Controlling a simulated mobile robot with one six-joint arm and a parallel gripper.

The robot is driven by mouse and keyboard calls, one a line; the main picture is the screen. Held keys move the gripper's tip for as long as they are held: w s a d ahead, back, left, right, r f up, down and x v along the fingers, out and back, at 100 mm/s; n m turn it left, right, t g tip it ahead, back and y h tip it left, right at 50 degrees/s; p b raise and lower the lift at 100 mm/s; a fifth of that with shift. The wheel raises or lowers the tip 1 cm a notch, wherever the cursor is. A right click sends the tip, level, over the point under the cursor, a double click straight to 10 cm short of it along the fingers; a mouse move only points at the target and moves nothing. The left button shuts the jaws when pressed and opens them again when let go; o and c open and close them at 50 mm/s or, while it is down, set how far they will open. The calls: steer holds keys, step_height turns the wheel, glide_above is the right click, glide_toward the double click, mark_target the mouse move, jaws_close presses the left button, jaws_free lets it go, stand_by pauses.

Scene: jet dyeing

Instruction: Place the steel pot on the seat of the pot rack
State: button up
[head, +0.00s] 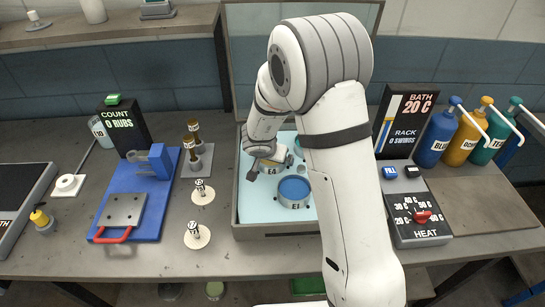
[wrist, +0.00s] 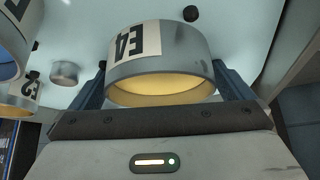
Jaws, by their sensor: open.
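My gripper (head: 270,163) is open inside the light blue bath box (head: 236,215). In the wrist view, a steel pot labelled E4 (wrist: 195,45), with yellow inside, sits between the two fingers of my gripper (wrist: 167,88). I cannot tell whether the fingers touch it. In the head view my gripper and arm hide much of this area. A steel pot with blue inside, labelled E1 (head: 295,203), stands near the front of the box. Another pot labelled E2 (wrist: 22,95) shows at the left of the wrist view. I cannot make out the rack's seat.
A blue jig with a red handle (head: 112,236) and two small white discs (head: 197,236) lie left of the box. A heat control box (head: 418,228), a bath display (head: 405,115) and dye bottles (head: 437,138) stand to the right. The box walls surround the pots.

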steer(key=s+a+r+n+t+y+p, duration=0.1)
steer(key=s+r+n+y+p, duration=0.3)
steer(key=r, duration=0.9)
steer(key=s+a+r+t+y, duration=0.1)
steer(key=s+r+t+y, duration=0.15)
steer(key=s+r, duration=0.75)
steer(key=s+d+r+g+h, duration=0.3)
steer(key=s+d+g+h, duration=0.1)
steer(key=s+d, duration=0.9)
steer(key=s+g, duration=0.1)
steer(key=s, duration=0.2)
steer(key=shift+d+n+g, duration=0.3)
steer(key=shift+d+g, duration=0.05)
steer(key=shift+d, duration=0.05)
step_height(320, 180, down, 6)
steer(key=b, duration=0.5)
steer(key=shift+w+g, duration=0.15)
steer(key=shift+g, duration=0.15)
